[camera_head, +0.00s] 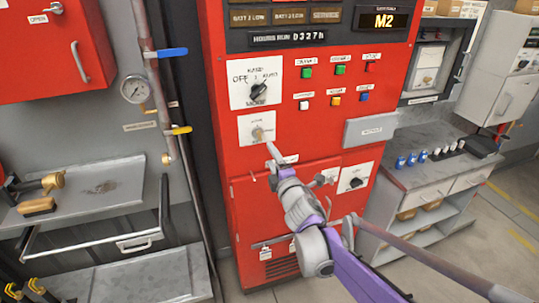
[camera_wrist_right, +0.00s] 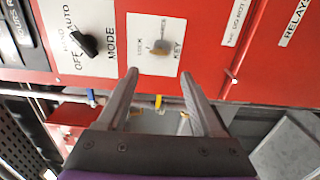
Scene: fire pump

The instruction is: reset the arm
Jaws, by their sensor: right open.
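The red pump control panel (camera_head: 305,128) fills the middle of the head view. Its upper white plate carries a black MODE selector knob (camera_head: 258,90), also in the right wrist view (camera_wrist_right: 88,45). Below it a white plate holds a brass-coloured key switch (camera_head: 258,133), also in the wrist view (camera_wrist_right: 160,47). My right gripper (camera_head: 268,160) is in front of the panel just below the key switch. In the wrist view its two fingers (camera_wrist_right: 160,82) are spread with nothing between them, and the key switch lies beyond the tips. My left gripper is not in view.
Several coloured buttons (camera_head: 335,97) and a grey box (camera_head: 370,129) are right of the knob. A pipe with a gauge (camera_head: 135,89), blue lever (camera_head: 172,52) and yellow lever (camera_head: 181,130) runs at left. A grey workbench (camera_head: 425,172) stands at right.

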